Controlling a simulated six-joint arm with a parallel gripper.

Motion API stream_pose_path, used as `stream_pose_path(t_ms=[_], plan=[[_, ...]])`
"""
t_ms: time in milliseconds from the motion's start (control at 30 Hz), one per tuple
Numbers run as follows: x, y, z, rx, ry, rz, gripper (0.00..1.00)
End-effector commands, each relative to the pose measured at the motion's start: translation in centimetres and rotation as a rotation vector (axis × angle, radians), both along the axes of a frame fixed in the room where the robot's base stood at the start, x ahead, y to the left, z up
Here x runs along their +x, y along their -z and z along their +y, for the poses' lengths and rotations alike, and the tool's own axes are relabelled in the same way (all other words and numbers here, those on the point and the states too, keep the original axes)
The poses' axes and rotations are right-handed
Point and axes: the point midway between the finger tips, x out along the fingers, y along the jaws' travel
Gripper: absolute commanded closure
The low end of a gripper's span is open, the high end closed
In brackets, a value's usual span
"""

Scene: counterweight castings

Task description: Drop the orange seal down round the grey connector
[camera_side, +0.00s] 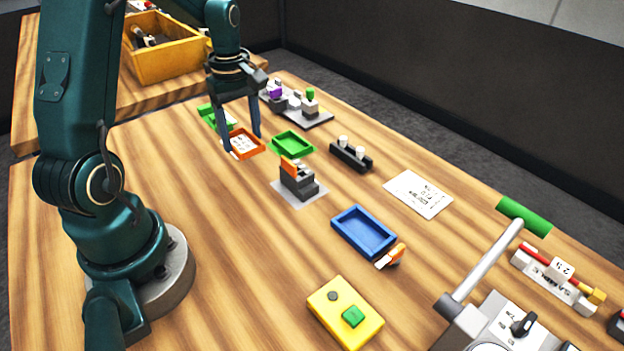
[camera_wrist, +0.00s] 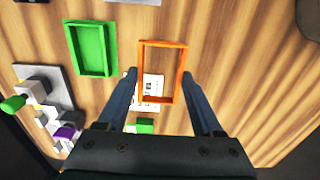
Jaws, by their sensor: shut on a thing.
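The orange seal (camera_side: 250,154) is a thin, open rectangular frame. It also shows in the wrist view (camera_wrist: 181,75). My gripper (camera_side: 242,143) points down with a fingertip at each of two opposite sides of the seal, shut on it; both fingers show in the wrist view (camera_wrist: 161,72). Part of a white printed label shows through the frame. I cannot tell how high the seal is above the table. A dark grey stepped block (camera_side: 299,184), probably the grey connector, stands on a pale plate in the side view, with an orange piece on top.
A green tray (camera_side: 291,144) lies close right of the seal. Behind are a grey plate (camera_side: 308,118) with small blocks and a green piece (camera_side: 206,112). A black holder (camera_side: 351,156), printed card (camera_side: 418,194) and blue tray (camera_side: 364,232) lie further right.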

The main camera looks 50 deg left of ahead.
Motion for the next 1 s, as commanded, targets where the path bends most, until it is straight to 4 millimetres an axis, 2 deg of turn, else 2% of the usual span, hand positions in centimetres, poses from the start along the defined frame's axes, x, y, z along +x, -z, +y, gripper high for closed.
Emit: stream_pose_path(t_ms=[100,300,600,800,867,1000], plan=[[-2.5,-1.8,1.7,0.003,-0.012,-0.003,0.55],[-6.0,-4.2,4.0,0.003,-0.010,-0.002,0.55],[-8.6,-6.0,5.5,-0.001,-0.028,0.001,0.55],[-8.3,-6.6,5.7,0.000,-0.188,0.000,0.55],[-7.5,-6.7,5.3,0.000,-0.231,0.000,0.55],[-4.4,-7.1,3.4,0.002,-0.287,-0.002,0.55]])
